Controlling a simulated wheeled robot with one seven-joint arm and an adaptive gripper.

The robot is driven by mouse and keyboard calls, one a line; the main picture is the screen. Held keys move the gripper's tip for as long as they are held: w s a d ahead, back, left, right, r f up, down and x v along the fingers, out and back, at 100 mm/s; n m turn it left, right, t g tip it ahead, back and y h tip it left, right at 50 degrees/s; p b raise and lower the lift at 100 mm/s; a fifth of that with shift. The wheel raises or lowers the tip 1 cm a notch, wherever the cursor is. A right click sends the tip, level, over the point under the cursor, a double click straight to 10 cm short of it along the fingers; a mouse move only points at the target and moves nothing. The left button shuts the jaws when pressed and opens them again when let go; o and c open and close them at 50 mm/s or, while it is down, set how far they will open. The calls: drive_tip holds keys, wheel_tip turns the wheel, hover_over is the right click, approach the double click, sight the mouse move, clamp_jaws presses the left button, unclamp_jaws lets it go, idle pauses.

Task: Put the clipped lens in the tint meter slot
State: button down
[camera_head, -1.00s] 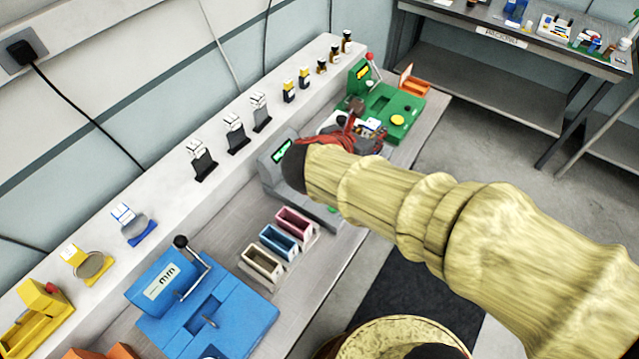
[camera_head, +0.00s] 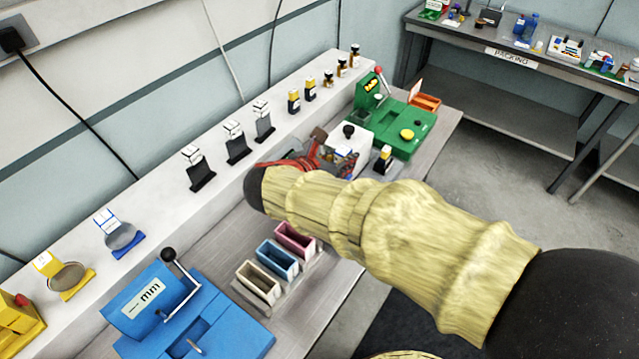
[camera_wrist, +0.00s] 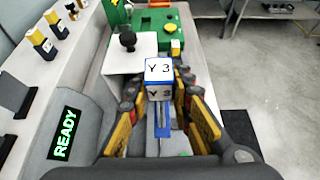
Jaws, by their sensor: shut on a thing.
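My gripper (camera_wrist: 160,98) is shut on a blue-and-white clip (camera_wrist: 158,71) labelled "Y 3", held upright between the fingers. A thin bluish part shows below the clip; the lens itself is hard to make out. In the wrist view, the grey meter (camera_wrist: 88,112) with a green READY display (camera_wrist: 64,133) lies at left and under my gripper. Its slot is hidden, so I cannot tell whether the lens touches it. In the head view, my gripper (camera_head: 312,150) is partly seen beyond my arm, which covers most of the meter.
A white block with a black knob (camera_head: 348,134) and a green machine (camera_head: 395,120) stand beyond. Three coloured bins (camera_head: 277,258) and a blue machine (camera_head: 190,318) are nearer. Clips and bottles line the white ledge (camera_head: 150,195). A packing table (camera_head: 470,40) is at upper right.

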drive_tip(key=shift+w+a+f+b, duration=0.5)
drive_tip(key=shift+a+f, duration=0.4)
drive_tip(key=shift+f, duration=0.65)
drive_tip(key=shift+w+a+f+b, duration=0.35)
drive_tip(key=shift+a+f+b, duration=0.45)
drive_tip(key=shift+f, duration=0.8)
drive_tip(key=shift+w+a+f+b, duration=0.5)
drive_tip(key=shift+a+f, duration=0.45)
drive_tip(key=shift+f, duration=0.6)
drive_tip(key=shift+s+f, duration=0.1)
drive_tip(key=c, duration=1.6)
unclamp_jaws()
drive_tip(key=shift+r, duration=0.2)
drive_tip(key=p+v, duration=0.3)
drive_tip(key=v, duration=0.9)
drive_tip(key=shift+s+f+p, duration=0.1)
drive_tip(key=shift+p, duration=0.2)
